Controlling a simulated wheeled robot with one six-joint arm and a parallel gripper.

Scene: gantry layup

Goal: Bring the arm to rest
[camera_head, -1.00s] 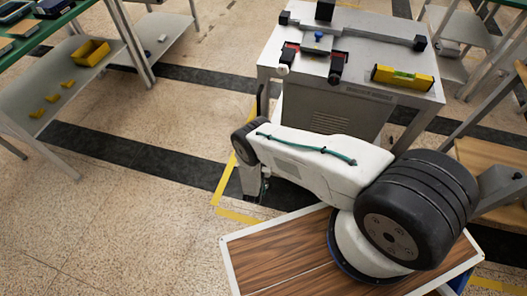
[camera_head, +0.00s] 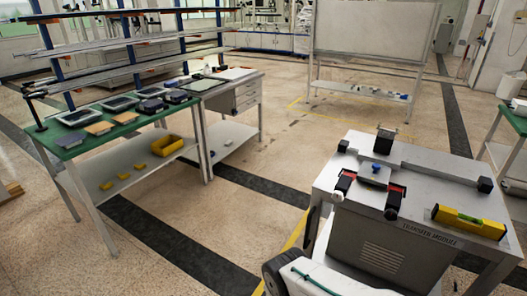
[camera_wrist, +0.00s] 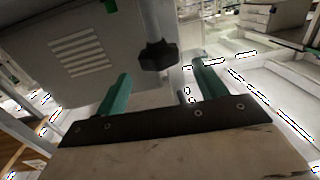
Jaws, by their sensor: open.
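My arm (camera_head: 318,281) shows only in part at the bottom of the head view, white with a dark joint, low beside the transfer module cart. In the wrist view my gripper (camera_wrist: 160,88) has two teal fingers set wide apart on a dark bar, with nothing between them. A grey vented panel (camera_wrist: 78,58) and a black knob (camera_wrist: 157,55) show beyond the fingers.
The transfer module cart (camera_head: 400,238) carries a yellow spirit level (camera_head: 469,222), black blocks and a small plate with a blue knob (camera_head: 375,168). A green bench (camera_head: 75,151) with a yellow bin (camera_head: 167,145) stands left. Floor (camera_head: 275,145) between them is clear.

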